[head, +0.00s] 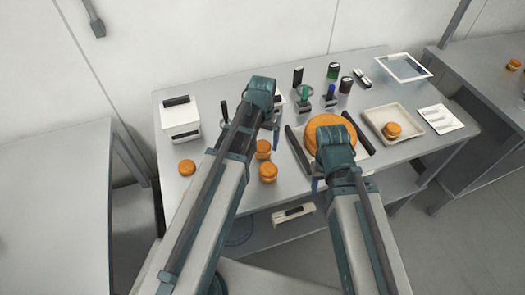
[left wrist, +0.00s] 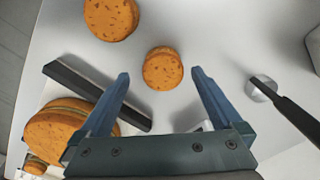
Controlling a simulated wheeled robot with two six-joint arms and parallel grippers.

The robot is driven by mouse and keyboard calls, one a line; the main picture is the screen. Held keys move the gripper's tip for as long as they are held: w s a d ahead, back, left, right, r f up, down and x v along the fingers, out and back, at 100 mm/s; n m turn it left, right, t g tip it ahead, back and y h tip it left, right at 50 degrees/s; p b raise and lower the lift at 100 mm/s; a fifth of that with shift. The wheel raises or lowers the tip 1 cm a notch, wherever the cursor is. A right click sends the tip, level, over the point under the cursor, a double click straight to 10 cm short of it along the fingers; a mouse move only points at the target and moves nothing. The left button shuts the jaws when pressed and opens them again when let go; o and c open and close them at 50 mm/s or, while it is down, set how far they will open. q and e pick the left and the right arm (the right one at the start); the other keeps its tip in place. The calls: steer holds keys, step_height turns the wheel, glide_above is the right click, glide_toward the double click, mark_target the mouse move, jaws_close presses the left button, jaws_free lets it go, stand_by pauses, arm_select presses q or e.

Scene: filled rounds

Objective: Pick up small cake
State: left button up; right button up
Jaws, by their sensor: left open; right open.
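Several small orange-brown cakes stand on the table. One small cake (head: 263,149) is right of my left arm; it shows in the left wrist view (left wrist: 162,68) in line with the gap between the fingers, apart from both. A second small cake (head: 268,172) stands nearer me, at the top of the wrist view (left wrist: 110,18). A third (head: 187,167) is left of my left arm. My left gripper (head: 262,108), also in the wrist view (left wrist: 160,78), is open and empty. My right gripper (head: 337,176) is open over the big cake's near side; its fingertips are partly hidden.
The big cake (head: 322,126) lies between two dark bars (head: 298,147). A tray (head: 372,112) at right bears another small cake (head: 392,129). A white box (head: 180,120) stands at left; several dark containers (head: 333,71) stand at the back. A dark-handled tool (left wrist: 290,105) lies beside the left gripper.

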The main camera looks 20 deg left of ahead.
mark_target(263, 145)
arm_select(q)
steer(key=f+b, duration=0.2)
steer(key=w+f+b, duration=0.1)
steer(key=f, duration=0.1)
steer(key=shift+w+a+f+b, duration=0.1)
steer(key=shift+f+b, duration=0.05)
steer(key=shift+b, duration=0.25)
steer(key=shift+f+b, duration=0.45)
steer(key=shift+b, duration=0.05)
steer(key=shift+r, duration=0.1)
steer(key=c, duration=0.8)
